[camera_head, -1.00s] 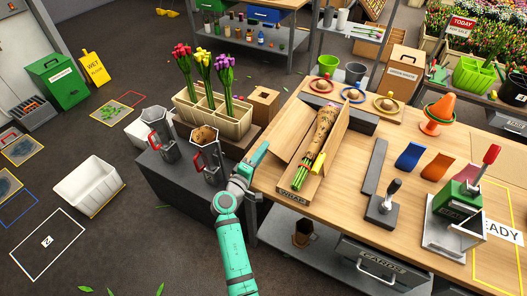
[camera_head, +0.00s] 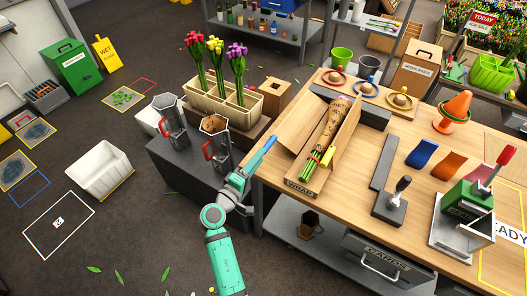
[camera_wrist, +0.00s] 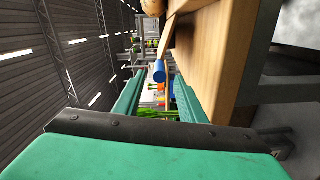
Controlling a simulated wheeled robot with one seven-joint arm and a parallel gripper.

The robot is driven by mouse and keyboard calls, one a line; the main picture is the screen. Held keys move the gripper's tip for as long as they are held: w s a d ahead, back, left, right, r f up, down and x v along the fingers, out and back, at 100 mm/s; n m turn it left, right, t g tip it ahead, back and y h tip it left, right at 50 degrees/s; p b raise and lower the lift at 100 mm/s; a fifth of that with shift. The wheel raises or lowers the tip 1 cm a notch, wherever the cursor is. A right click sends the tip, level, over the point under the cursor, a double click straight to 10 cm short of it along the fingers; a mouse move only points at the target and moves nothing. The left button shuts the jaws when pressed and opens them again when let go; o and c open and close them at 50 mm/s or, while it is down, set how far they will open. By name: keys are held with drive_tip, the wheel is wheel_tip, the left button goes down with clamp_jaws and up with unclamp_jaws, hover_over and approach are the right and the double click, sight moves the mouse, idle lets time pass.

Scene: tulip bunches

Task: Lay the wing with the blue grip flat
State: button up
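The wrap station (camera_head: 302,187) on the wooden bench holds a wrapped tulip bunch (camera_head: 332,125), stems toward the front. Its left wing (camera_head: 298,128) slopes outward on the left; the right wing (camera_head: 349,135) stands raised, with a yellow grip (camera_head: 333,150). A blue grip (camera_head: 266,146) shows beside the left wing's outer edge, close to my fingertips. In the wrist view the blue grip (camera_wrist: 159,71) is at the edge of a wooden panel (camera_wrist: 171,35). My gripper (camera_head: 250,165) is open; its fingers (camera_wrist: 158,95) lie either side of the blue grip's line. Contact cannot be told.
Tulips stand in a beige planter (camera_head: 205,103) behind my arm. Two grey jugs with red handles (camera_head: 214,145) stand on a dark block to the left. A stamp press (camera_head: 465,210) and a grey-based lever (camera_head: 392,205) occupy the bench's right.

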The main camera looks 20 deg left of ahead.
drive_tip(key=shift+s+a, duration=0.2)
drive_tip(key=shift+s, duration=0.4)
drive_tip(key=shift+d+r+m, duration=0.1)
drive_tip(key=shift+m, duration=0.2)
drive_tip(key=c, duration=0.8)
drive_tip(key=shift+s+d+r+m, duration=0.1)
drive_tip(key=shift+d+r+m, duration=0.1)
drive_tip(key=shift+m, duration=0.4)
clamp_jaws()
drive_tip(key=s+d+r+m+g+y, duration=0.1)
drive_tip(key=s+d+r+m, duration=0.2)
drive_tip(key=m, duration=0.7)
drive_tip(key=s+r+m+g+y, duration=0.1)
drive_tip(key=s+r+m+y, duration=0.1)
drive_tip(key=r+m, duration=0.5)
drive_tip(key=w+f+m, duration=0.2)
drive_tip(key=w+f, duration=0.5)
drive_tip(key=w, duration=0.3)
drive_tip(key=shift+a+f, duration=0.3)
drive_tip(key=shift+f, duration=0.1)
